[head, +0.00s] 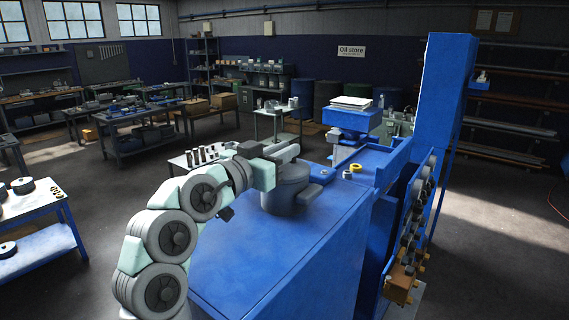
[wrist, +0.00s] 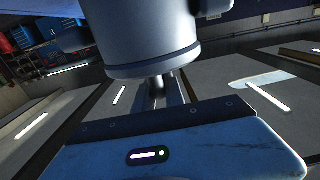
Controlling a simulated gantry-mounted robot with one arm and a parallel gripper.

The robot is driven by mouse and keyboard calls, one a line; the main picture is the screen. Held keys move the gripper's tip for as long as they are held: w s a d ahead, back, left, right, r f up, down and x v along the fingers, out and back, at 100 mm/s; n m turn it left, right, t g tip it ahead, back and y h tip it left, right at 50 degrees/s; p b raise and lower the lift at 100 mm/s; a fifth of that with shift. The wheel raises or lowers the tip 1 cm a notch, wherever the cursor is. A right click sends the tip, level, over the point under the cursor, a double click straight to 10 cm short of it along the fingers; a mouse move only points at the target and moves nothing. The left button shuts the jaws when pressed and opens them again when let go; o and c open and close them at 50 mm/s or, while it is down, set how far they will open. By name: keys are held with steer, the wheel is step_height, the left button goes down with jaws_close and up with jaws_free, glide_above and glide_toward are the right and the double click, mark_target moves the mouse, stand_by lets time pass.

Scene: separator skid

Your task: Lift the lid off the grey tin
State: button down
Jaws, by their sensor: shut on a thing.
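The grey tin (wrist: 145,35) fills the upper middle of the wrist view as a wide cylinder, cut off by the top edge. Its lid (wrist: 155,68) is the darker band at the end facing my gripper, and I see no gap between them. My gripper (wrist: 163,92) is shut on a short dark knob at the lid's middle; its blue housing fills the bottom of that view. In the head view my arm reaches from the lower left to a dark grey round body on the blue skid. My fingertips are not clear there, and I cannot tell whether that body is the tin.
The blue skid top (head: 290,245) is bare in front. A yellow ring (head: 356,168) and a small part (head: 347,175) lie behind on the right. A tall blue column (head: 445,110) stands at the right. A small table (head: 188,162) with several cylinders stands behind my arm.

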steer(key=shift+r, duration=0.1)
step_height(320, 180, up, 20)
steer(key=b, duration=0.2)
stand_by(0.6)
steer(key=shift+r, duration=0.15)
steer(key=shift+r+p, duration=2.05)
steer(key=shift+p, duration=0.2)
steer(key=shift+r, duration=0.1)
